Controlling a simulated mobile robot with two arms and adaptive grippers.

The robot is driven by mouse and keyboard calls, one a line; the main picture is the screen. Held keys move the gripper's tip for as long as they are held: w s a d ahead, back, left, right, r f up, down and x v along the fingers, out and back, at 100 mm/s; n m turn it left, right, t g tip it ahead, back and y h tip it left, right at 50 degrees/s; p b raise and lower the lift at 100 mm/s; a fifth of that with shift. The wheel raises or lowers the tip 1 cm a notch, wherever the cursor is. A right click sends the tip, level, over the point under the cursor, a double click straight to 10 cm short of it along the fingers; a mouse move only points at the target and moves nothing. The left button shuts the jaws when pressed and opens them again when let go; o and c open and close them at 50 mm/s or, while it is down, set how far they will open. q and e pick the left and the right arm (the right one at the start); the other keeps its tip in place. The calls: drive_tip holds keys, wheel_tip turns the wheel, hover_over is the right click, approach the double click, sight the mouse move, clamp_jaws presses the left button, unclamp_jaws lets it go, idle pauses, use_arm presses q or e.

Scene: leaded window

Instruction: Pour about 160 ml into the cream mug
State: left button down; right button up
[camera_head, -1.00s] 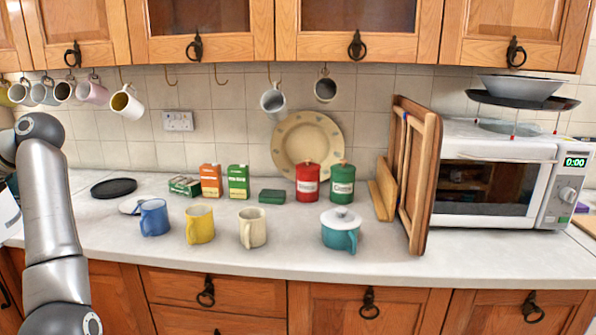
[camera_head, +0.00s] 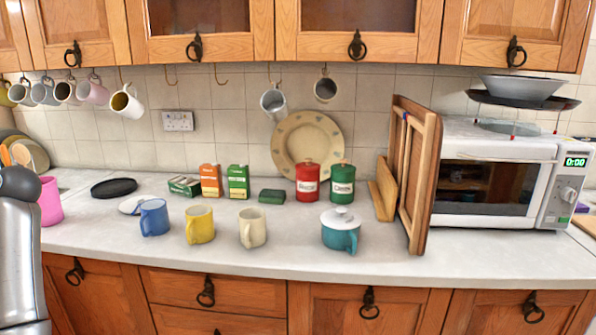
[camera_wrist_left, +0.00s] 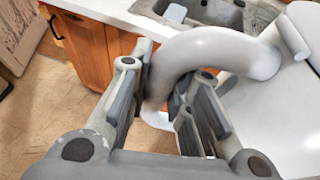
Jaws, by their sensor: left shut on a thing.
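The cream mug (camera_head: 252,229) stands upright on the worktop in the head view, right of the yellow mug (camera_head: 200,225). My left gripper (camera_wrist_left: 163,88) is shut on the curved white handle of a white vessel (camera_wrist_left: 275,118), which looks like a kettle, in the left wrist view. The vessel's far side is cut off by the picture edge, and its contents are hidden. In the head view only part of my left arm shows at the left edge, well away from the cream mug; its gripper is out of that picture. My right gripper is in neither view.
A blue mug (camera_head: 154,217) stands left of the yellow one, a teal lidded pot (camera_head: 340,236) right of the cream mug. A pink cup (camera_head: 50,202) stands at far left. The worktop (camera_head: 292,240) is clear between cream mug and pot. A sink (camera_wrist_left: 212,13) shows in the wrist view.

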use_arm(q)
drive_tip(key=shift+w+a+f+m+t, duration=1)
drive_tip(key=shift+a+f+t, duration=0.5)
drive_tip(key=shift+f, duration=2.1)
drive_tip(key=w+d+f+m+t+h, duration=0.1)
drive_tip(key=d+f+m+t, duration=0.45)
drive_tip(key=d, duration=0.85)
drive_tip(key=w+d+f+m+t+h, duration=0.2)
drive_tip(key=d+f, duration=0.6)
drive_tip(key=d, duration=0.6)
drive_tip(key=s+d+f+m+t+h, duration=0.1)
drive_tip(key=s+d, duration=0.2)
drive_tip(key=d, duration=0.4)
drive_tip(key=s+d+f+m+t+h, duration=0.1)
drive_tip(key=s+d+m, duration=0.15)
drive_tip(key=d, duration=0.45)
drive_tip(key=s+d+r+t+h+p, duration=0.1)
drive_tip(key=s+d+r+p, duration=0.1)
drive_tip(key=s+d+r, duration=0.2)
drive_tip(key=shift+s+d+m+h, duration=0.3)
drive_tip(key=shift+s+d+m, duration=0.1)
drive_tip(key=shift+s+d, duration=1.45)
drive_tip(key=shift+w+d+r, duration=0.1)
drive_tip(key=shift+d, duration=0.05)
